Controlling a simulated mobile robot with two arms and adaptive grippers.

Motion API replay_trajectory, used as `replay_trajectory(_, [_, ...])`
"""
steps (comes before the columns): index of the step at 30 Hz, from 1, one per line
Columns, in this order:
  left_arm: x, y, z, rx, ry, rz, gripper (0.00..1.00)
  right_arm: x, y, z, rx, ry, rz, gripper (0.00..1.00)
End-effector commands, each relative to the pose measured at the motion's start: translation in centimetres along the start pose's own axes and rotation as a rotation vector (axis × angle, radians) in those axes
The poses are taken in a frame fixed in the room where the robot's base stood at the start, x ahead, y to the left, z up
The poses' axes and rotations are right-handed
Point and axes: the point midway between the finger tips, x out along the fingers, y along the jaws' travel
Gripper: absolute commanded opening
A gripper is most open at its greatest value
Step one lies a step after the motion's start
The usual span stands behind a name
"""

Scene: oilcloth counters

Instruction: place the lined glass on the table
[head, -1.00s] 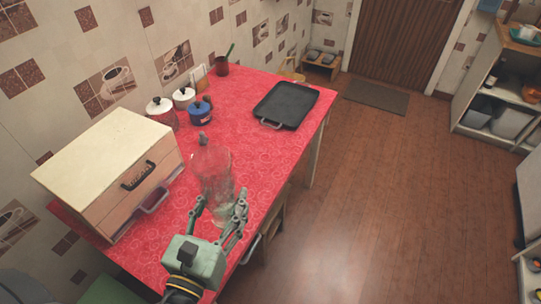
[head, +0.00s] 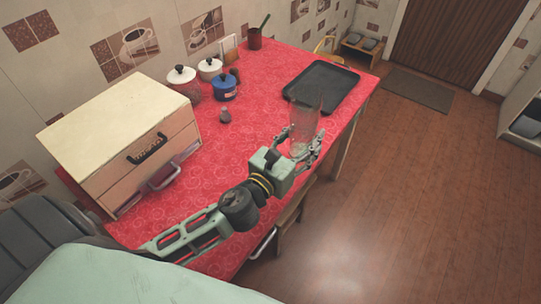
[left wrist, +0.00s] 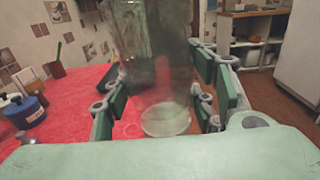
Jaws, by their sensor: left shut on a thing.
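The lined glass (head: 306,112) is a tall, clear vessel; its lines cannot be made out. My left gripper (head: 304,148) is shut around its lower part, with a finger on each side. The glass is upright or nearly so, at the front edge of the red table (head: 262,95), near the black tray. In the left wrist view the glass (left wrist: 155,60) fills the middle between the green finger pads, and its round base shows below. I cannot tell whether the base touches the table. My right gripper is not in view.
The black tray (head: 322,83) lies behind the glass. The red cloth left of the glass is largely bare. A chair (head: 290,214) stands below the front edge.

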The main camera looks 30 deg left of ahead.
Motion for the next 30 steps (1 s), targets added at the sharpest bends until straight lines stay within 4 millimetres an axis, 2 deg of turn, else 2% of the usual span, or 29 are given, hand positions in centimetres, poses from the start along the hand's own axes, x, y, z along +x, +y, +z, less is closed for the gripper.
replay_trajectory(9, [0.6, 6.8, -4.2, 0.001, -0.002, 0.005, 0.20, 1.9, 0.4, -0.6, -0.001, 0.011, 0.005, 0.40])
replay_trajectory(15, [0.8, 9.5, -5.7, 0.001, -0.003, 0.001, 0.20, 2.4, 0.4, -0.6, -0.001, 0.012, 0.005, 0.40])
replay_trajectory(19, [0.9, 10.0, -6.1, 0.001, -0.004, 0.000, 0.20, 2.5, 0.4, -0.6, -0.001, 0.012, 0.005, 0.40])
replay_trajectory(25, [0.9, 10.1, -8.9, -0.005, -0.002, 0.003, 0.20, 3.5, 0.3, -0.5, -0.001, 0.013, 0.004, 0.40])
replay_trajectory(30, [0.9, 10.1, -9.9, 0.000, -0.004, 0.001, 0.20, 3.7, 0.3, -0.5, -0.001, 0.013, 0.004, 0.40])
